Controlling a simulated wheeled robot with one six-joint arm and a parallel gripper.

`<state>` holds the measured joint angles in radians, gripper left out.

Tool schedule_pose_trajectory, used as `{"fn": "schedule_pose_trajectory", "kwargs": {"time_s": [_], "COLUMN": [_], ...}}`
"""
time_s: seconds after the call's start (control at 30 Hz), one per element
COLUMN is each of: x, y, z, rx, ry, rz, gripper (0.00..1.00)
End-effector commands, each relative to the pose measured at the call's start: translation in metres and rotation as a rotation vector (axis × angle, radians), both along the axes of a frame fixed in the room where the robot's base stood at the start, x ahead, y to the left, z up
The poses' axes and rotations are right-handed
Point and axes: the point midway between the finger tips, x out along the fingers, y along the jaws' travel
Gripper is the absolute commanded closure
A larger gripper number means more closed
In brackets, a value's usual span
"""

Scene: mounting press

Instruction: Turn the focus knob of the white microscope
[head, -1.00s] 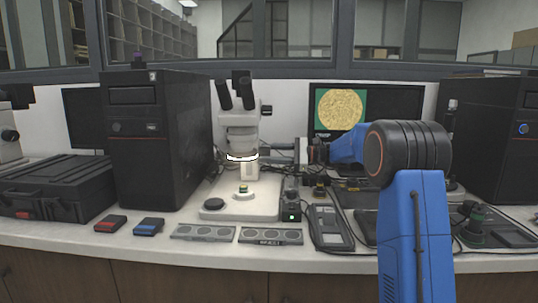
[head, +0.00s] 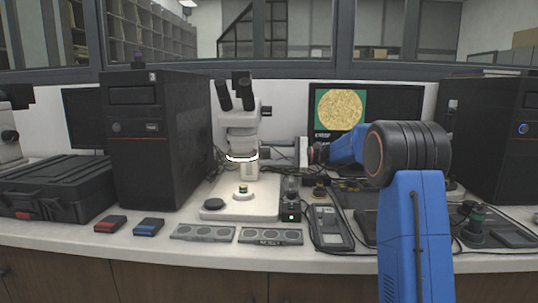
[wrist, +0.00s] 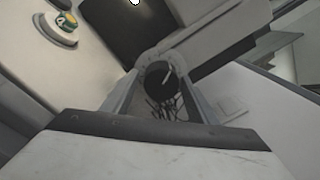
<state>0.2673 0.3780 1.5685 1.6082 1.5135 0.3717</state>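The white microscope (head: 240,118) stands left of centre on the bench in the head view. Its column and base also show in the wrist view. A round black knob (wrist: 160,82) with a pale mark on its face is in the middle of the wrist view, in front of a grey collar. My gripper (wrist: 160,90) has one finger on each side of the knob. I cannot tell whether the fingers press on it. In the head view my gripper (head: 283,150) reaches in from the right, level with the microscope's lower body, and the knob is hard to make out there.
A monitor (head: 385,109) with a yellow disc stands behind my arm. Black computer towers stand left (head: 160,140) and right (head: 500,140). A small box with a green light (head: 290,205), grey slide plates (head: 270,236) and cables crowd the bench around the microscope base.

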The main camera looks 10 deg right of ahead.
Motion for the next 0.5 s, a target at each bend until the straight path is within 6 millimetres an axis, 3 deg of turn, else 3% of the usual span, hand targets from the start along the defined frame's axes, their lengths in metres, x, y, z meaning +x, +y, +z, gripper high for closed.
{"fn": "schedule_pose_trajectory", "kwargs": {"time_s": [0.33, 0.5], "x": [0.0, -0.005], "y": [-0.001, -0.016], "z": [0.001, 0.001], "rx": [0.0, 0.0], "ry": [-0.001, -0.001], "rz": [-0.001, -0.004], "gripper": [0.42, 0.42]}}
